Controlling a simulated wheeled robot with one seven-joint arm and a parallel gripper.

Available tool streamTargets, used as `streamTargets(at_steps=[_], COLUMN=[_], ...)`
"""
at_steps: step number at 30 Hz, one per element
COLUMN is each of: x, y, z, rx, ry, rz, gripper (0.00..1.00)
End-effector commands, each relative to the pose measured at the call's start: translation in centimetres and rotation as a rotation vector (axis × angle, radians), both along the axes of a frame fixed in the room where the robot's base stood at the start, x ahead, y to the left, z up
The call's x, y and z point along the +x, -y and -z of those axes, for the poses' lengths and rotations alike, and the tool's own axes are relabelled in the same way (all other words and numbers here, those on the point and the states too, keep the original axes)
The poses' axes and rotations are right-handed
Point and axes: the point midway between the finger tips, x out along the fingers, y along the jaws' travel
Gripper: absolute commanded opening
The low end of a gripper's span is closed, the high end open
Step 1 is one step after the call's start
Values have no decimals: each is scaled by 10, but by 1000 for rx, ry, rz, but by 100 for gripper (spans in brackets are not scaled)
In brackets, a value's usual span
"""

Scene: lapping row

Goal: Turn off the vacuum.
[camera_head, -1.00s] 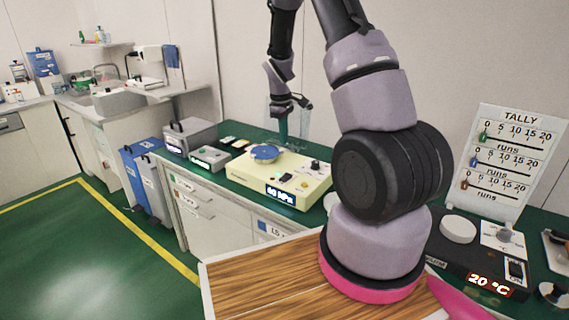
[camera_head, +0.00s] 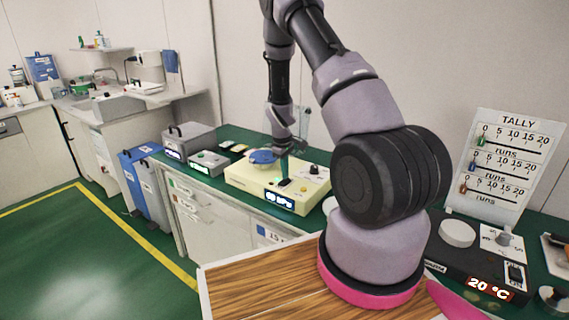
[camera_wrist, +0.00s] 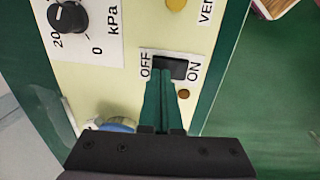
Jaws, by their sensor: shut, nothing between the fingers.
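The vacuum unit is a cream box (camera_head: 240,180) on the green bench, with a lit display (camera_head: 279,199) on its front; its digits are too small to read surely. In the wrist view its black rocker switch (camera_wrist: 171,67) lies between the labels OFF on the left and ON on the right. My gripper (camera_wrist: 163,82) has its green fingers together, with the tips at the switch's near edge; I cannot tell whether they touch it. In the head view my gripper (camera_head: 284,172) points down over the box top by the switch.
A kPa knob (camera_wrist: 69,17) and a small brown-red spot (camera_wrist: 184,94) are near the switch. A blue round piece (camera_head: 263,157) sits on the box. Grey devices (camera_head: 208,162) stand to the left. A tally board (camera_head: 507,165) and a dark 20 °C device (camera_head: 460,262) are at right.

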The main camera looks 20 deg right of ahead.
Motion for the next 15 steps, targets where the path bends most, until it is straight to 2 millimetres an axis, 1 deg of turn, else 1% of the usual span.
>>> streamTargets(at_steps=[3,13,15], x=[1,1,1], y=[1,1,2], z=[5,7,11], rx=[0,0,0], ry=[1,1,-1], rz=[0,0,0], gripper=[0,0,0])
